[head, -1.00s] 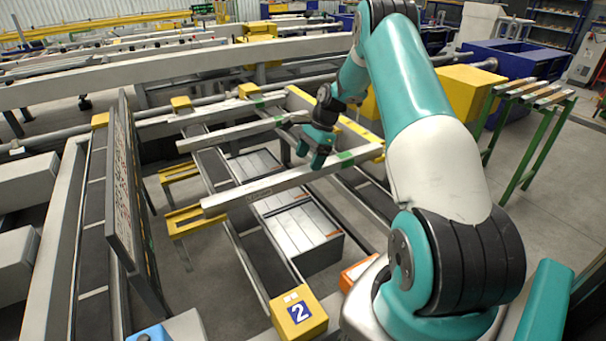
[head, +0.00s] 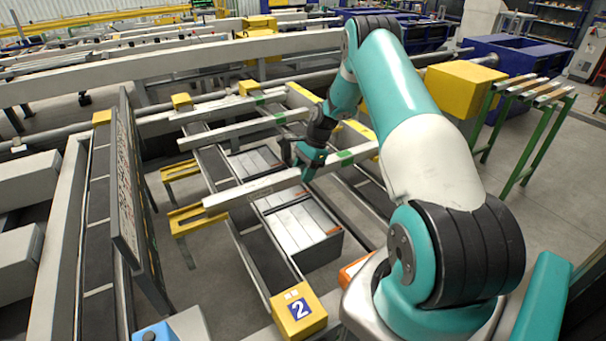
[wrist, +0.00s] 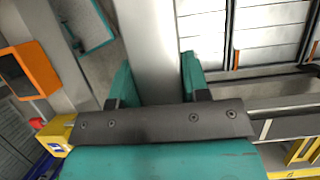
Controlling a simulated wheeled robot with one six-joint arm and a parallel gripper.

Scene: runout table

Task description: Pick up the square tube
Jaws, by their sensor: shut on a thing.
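The square tube (head: 250,189) is a long, light grey bar at the middle of the runout table in the head view. My gripper (head: 307,174) is at the tube's right part, pointing down. In the wrist view the tube (wrist: 150,35) runs up the picture between the two teal fingers of my gripper (wrist: 157,80), which are shut on it. The part under the gripper body is hidden.
Below are grey-topped boxes (head: 300,225). A yellow bracket (head: 196,215) is near the tube's left end, and a yellow block marked 2 (head: 298,311) stands in front. A tall panel (head: 125,180) rises at left.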

